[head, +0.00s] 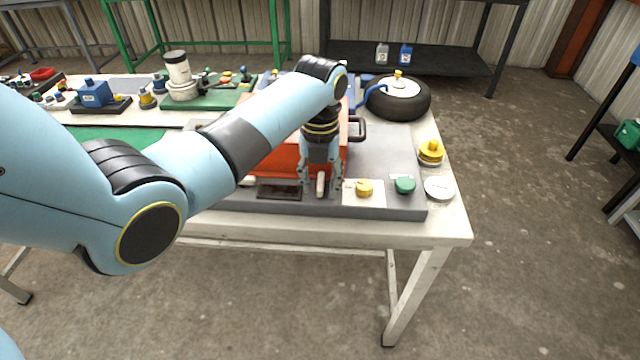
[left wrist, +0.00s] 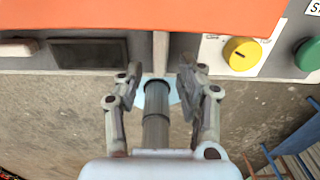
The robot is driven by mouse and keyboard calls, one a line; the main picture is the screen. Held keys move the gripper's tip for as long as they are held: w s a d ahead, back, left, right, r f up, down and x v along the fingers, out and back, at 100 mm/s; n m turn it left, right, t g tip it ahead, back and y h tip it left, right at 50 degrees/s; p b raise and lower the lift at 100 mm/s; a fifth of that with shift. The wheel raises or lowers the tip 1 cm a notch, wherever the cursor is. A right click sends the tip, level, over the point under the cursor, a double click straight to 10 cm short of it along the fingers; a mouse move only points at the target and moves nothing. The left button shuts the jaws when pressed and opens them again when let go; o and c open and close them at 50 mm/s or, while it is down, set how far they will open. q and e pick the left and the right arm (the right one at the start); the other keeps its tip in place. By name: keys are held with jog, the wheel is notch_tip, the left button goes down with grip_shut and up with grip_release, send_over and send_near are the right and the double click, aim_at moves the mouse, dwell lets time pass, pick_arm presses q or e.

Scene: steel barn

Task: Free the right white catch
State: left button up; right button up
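The right white catch (head: 321,184) is a short pale lever at the front of the orange-red machine cover (head: 270,150). It shows upright between the fingers in the left wrist view (left wrist: 160,52). My left gripper (head: 320,190) points down over it, open, with one finger on each side. I cannot tell whether a finger touches the catch. The other white catch (left wrist: 18,48) lies sideways left of a dark recessed panel (left wrist: 90,52). My right gripper is not in view.
A yellow knob (head: 364,188) and a green button (head: 405,185) are right of the gripper on the grey base (head: 385,150). A round white-faced dial (head: 439,188) and a yellow-topped piece (head: 431,152) stand near the table's right edge. A black wheel (head: 398,105) lies behind.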

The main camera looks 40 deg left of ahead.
pick_arm(q)
jog(key=shift+f, duration=0.6)
grip_shut()
